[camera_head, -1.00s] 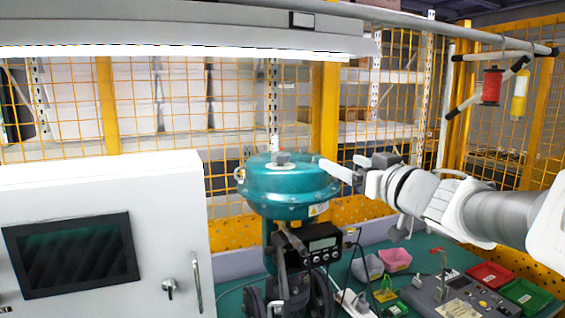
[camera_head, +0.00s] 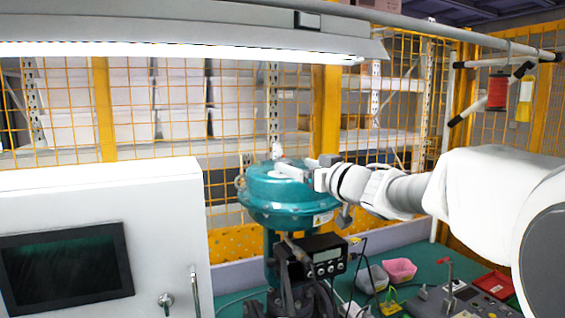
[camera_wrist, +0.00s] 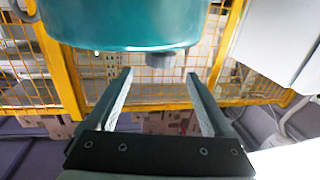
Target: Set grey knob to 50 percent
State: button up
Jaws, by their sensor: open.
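The teal valve actuator (camera_head: 288,198) stands at the centre of the head view, with its rounded top towards my gripper (camera_head: 291,165). In the wrist view, the teal body (camera_wrist: 130,22) fills the upper part. A small grey knob (camera_wrist: 160,60) sticks out from its edge there. My gripper (camera_wrist: 159,75) is open and empty, with its two fingers apart and the knob in line with the gap, just beyond the tips. In the head view my fingers cover most of the knob, so its setting cannot be read.
A black positioner with a small display (camera_head: 322,254) is below the actuator. A white cabinet with a dark screen (camera_head: 66,268) stands at left. A pink bin (camera_head: 400,270) and a grey control box (camera_head: 460,300) are on the green bench at right. Yellow mesh fence (camera_head: 235,110) is behind.

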aim_at(289, 163)
jog(key=x, duration=0.6)
jog(key=shift+w+a, duration=0.15)
jog(key=shift+w, duration=0.1)
grip_shut()
